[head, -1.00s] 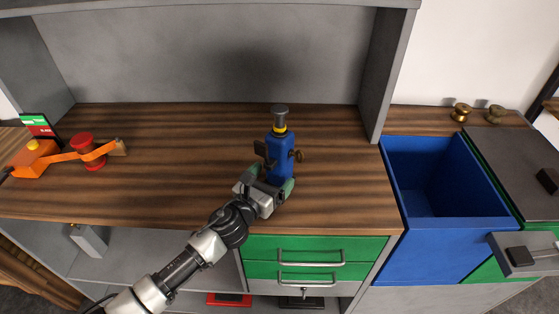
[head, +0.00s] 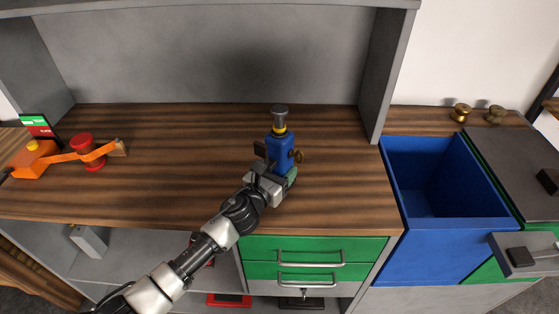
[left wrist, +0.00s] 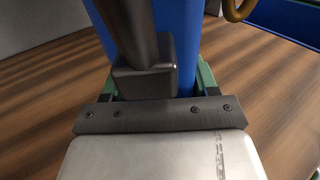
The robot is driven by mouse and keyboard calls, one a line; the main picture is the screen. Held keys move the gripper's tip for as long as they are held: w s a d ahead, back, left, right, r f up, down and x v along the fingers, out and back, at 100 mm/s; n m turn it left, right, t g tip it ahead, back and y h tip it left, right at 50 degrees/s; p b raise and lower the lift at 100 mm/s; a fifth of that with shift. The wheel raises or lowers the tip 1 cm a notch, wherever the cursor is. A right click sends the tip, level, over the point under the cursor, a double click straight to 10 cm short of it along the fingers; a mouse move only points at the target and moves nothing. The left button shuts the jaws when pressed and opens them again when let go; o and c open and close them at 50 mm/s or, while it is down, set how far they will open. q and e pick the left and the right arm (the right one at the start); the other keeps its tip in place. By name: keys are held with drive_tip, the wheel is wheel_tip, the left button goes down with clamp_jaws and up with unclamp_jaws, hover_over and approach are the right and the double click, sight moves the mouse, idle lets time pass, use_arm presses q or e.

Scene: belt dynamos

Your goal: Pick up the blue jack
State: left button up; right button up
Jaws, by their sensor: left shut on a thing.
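The blue jack (head: 281,150) is upright at the middle of the wooden worktop, with a yellow ring and a grey cap on top. My left gripper (head: 279,176) is around its lower body from the front, shut on it. In the left wrist view, the blue body (left wrist: 187,40) stands between the green fingers, behind a dark lever and block (left wrist: 146,70). The jack's base is hidden by the gripper, so I cannot tell whether it touches the worktop. My right gripper is not in view.
A grey shelf panel (head: 389,75) rises to the right. Beyond it is an open blue bin (head: 445,245). Green drawers (head: 340,247) are below the front edge.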

sight(302, 161)
use_arm(q)
clamp_jaws()
drive_tip(key=shift+w+r+p, duration=0.15)
drive_tip(key=shift+r+p, duration=0.2)
drive_tip(key=shift+r, duration=0.75)
wheel_tip(302, 161, up, 3)
drive_tip(key=shift+d+f+p, duration=0.15)
drive_tip(key=shift+p, duration=0.3)
drive_tip(key=s+d+r, duration=0.6)
drive_tip(key=d, duration=0.4)
drive_tip(key=shift+r+p, duration=0.25)
drive_tip(key=shift+p, duration=0.15)
drive_tip(key=shift+w+a+f+b, duration=0.45)
drive_tip(key=shift+a+f, duration=0.3)
drive_tip(key=shift+a, duration=0.05)
drive_tip(key=shift+w+a+f+b, duration=0.4)
drive_tip(key=shift+w+a+f, duration=0.1)
drive_tip(key=shift+a+f, duration=0.3)
drive_tip(key=shift+w+a+f+b, duration=0.45)
drive_tip(key=shift+a+f, duration=0.3)
drive_tip(key=shift+a, duration=0.05)
drive_tip(key=shift+w+a+f+b, duration=0.5)
drive_tip(key=shift+a+f+b, duration=0.15)
drive_tip(key=shift+a+f, duration=0.25)
drive_tip(key=shift+w+a+f+b, duration=0.5)
drive_tip(key=shift+a+f+b, duration=0.15)
drive_tip(key=shift+a+f, duration=0.25)
drive_tip(key=shift+w+a+f+b, duration=0.5)
drive_tip(key=shift+a+f+b, duration=0.2)
drive_tip(key=shift+a, duration=0.25)
